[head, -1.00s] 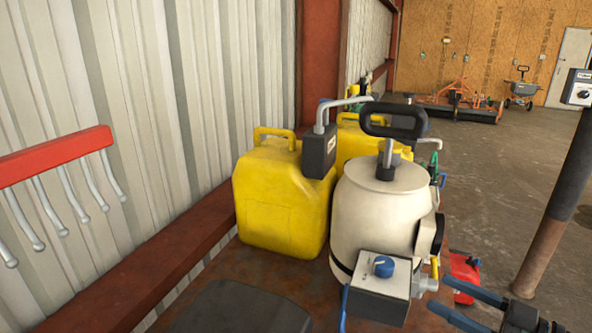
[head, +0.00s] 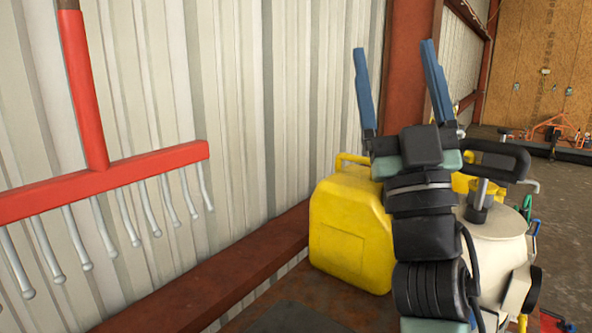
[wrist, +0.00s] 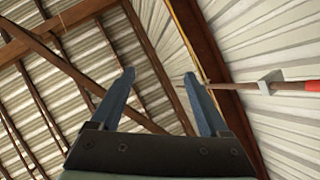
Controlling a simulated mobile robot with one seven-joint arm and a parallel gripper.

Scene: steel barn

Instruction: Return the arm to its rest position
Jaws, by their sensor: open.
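My gripper (head: 396,88) is raised in the head view, its two blue fingers pointing up and spread apart with nothing between them. My black wrist and arm stand upright below it, in front of part of the yellow jerry can and the white tank. In the wrist view my gripper (wrist: 158,92) is also open and empty, with the roof beams and metal roof sheets behind it.
A yellow jerry can (head: 345,235) and a white tank (head: 500,245) stand on a rusty surface. A red rack (head: 110,180) with several metal prongs is by the corrugated wall at left. Open floor (head: 560,190) lies at right.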

